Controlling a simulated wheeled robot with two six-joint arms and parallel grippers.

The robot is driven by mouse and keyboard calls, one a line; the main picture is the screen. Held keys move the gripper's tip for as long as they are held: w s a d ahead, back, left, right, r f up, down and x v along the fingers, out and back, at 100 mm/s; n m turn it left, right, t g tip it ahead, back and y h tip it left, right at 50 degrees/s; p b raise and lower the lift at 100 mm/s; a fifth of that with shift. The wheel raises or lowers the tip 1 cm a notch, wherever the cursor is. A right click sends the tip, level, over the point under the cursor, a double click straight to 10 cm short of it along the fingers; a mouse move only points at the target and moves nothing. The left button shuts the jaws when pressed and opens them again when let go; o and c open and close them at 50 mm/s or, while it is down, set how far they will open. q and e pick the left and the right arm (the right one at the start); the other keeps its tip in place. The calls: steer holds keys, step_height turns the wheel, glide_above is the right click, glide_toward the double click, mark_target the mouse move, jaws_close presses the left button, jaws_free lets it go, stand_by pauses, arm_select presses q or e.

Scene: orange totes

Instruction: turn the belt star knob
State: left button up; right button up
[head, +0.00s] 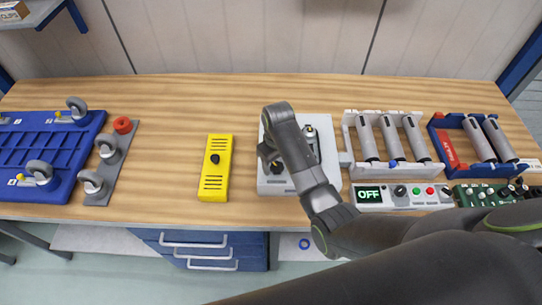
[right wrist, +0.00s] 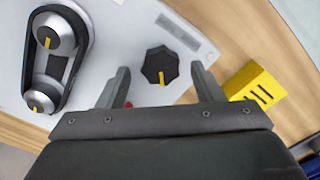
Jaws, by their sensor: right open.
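The black star knob (right wrist: 159,65) with a yellow pointer mark sits on a pale panel (right wrist: 205,20) in the right wrist view. Beside it on the left, a black belt (right wrist: 32,72) runs around two silver pulleys with yellow marks. My right gripper (right wrist: 161,74) is open, its fingers on either side of the knob in the picture. A gap shows between each finger and the knob, and I cannot tell the height above the panel. In the head view my right gripper (head: 268,153) is over the panel's left part, and my arm hides much of the panel. My left gripper is not in view.
A yellow box (head: 215,168) with a black knob stands left of the panel. Roller racks (head: 347,128) and a control box reading OFF (head: 385,205) stand close on the right. A blue tray with casters (head: 50,150) is at far left.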

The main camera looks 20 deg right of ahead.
steer(key=shift+f, duration=0.4)
steer(key=shift+s, duration=0.1)
steer(key=shift+s+r, duration=0.1)
steer(key=shift+s, duration=0.05)
steer(key=shift+c, duration=0.4)
steer(key=c, duration=0.9)
steer(key=shift+m, duration=1.7)
steer(key=o, duration=1)
